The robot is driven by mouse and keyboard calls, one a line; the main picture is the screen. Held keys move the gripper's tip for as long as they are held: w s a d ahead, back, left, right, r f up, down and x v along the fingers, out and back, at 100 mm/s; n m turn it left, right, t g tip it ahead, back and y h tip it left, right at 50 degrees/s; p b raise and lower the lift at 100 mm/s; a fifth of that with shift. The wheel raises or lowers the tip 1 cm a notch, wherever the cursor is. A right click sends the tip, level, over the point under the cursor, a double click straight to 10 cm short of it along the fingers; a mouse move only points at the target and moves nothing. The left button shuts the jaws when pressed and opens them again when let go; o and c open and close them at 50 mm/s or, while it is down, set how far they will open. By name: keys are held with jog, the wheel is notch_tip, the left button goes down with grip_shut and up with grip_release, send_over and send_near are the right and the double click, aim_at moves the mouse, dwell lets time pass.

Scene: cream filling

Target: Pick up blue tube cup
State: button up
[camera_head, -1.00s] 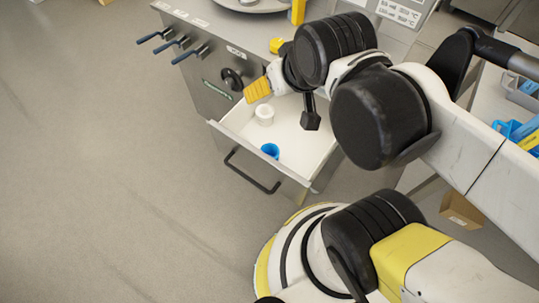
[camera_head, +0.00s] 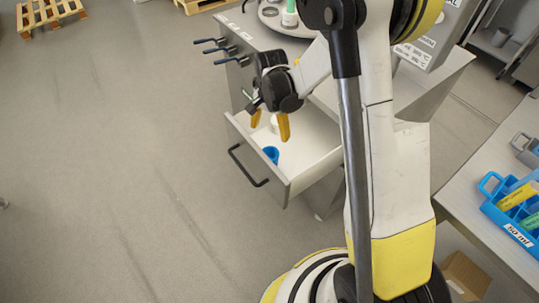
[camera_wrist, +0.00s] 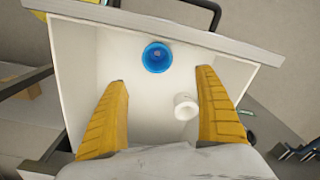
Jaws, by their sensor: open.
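The blue tube cup (camera_head: 271,154) stands in the open drawer (camera_head: 310,152), close to its front panel. In the wrist view the blue cup (camera_wrist: 157,57) shows its open top, near the drawer's front wall, ahead of the fingertips and between their lines. A white cup (camera_wrist: 185,106) stands in the same drawer, closer to my gripper and beside the right finger; in the head view it is partly hidden behind the fingers. My gripper (camera_head: 270,131) is open and empty above the drawer, its yellow fingers (camera_wrist: 162,75) spread and pointing down.
The drawer's black handle (camera_head: 247,168) sticks out in front. Blue-handled levers (camera_head: 213,50) are on the machine's front. On the right, a table (camera_head: 470,190) bears a blue tube rack (camera_head: 515,222).

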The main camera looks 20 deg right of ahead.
notch_tip(320, 180, down, 2)
jog(key=b, duration=0.2)
send_over(270, 153)
jog(key=s, duration=0.2)
notch_tip(270, 153, down, 5)
jog(key=f+b, duration=0.1)
jog(key=f, duration=0.1)
jog(key=f+b, duration=0.2)
jog(key=f, duration=0.1)
jog(key=shift+a+f+b, duration=0.3)
jog(key=shift+f+b, duration=0.05)
jog(key=shift+r, duration=0.1)
jog(key=c, duration=1.3)
